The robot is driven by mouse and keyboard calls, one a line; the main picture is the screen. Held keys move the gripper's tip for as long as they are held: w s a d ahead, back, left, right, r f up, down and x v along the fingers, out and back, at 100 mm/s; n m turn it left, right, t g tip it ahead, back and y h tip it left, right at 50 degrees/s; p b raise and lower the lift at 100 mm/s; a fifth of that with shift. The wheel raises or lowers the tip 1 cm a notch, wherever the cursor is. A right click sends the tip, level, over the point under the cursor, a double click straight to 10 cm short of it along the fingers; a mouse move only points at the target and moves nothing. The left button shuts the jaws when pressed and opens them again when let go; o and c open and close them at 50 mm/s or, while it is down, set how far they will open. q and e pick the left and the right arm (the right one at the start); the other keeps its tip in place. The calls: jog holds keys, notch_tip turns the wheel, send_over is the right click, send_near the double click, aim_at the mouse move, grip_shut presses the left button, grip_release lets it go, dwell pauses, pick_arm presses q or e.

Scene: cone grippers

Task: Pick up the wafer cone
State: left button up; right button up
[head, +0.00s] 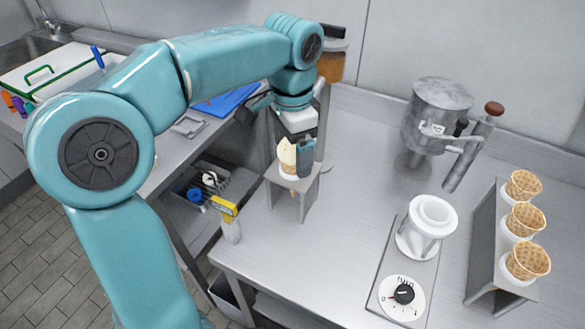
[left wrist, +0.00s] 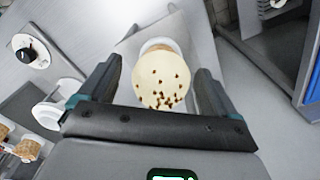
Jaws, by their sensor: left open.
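A wafer cone (head: 285,171) topped with pale ice cream (head: 287,152) stands upright in a small grey stand (head: 307,192). The left wrist view shows the ice cream (left wrist: 162,80) from above, dotted with dark chips. My left gripper (head: 297,152) is open at the cone, with its fingers spread on either side. In the left wrist view the fingers of my left gripper (left wrist: 160,82) straddle the ice cream with gaps visible. The lower cone is mostly hidden there. My right gripper is out of view.
Empty wafer cones (head: 526,222) sit in a rack (head: 484,250) at the right. A white cup-like fixture (head: 426,226) and dial (head: 402,296) stand before it, with a metal machine (head: 437,112) behind.

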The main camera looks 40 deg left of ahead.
pick_arm(q)
jog(key=shift+w+f, duration=0.25)
jog(key=shift+f, duration=0.15)
jog(key=shift+s+r, duration=0.15)
jog(key=shift+s, duration=0.05)
jog(key=c, duration=0.8)
jog(key=shift+w+r, duration=0.1)
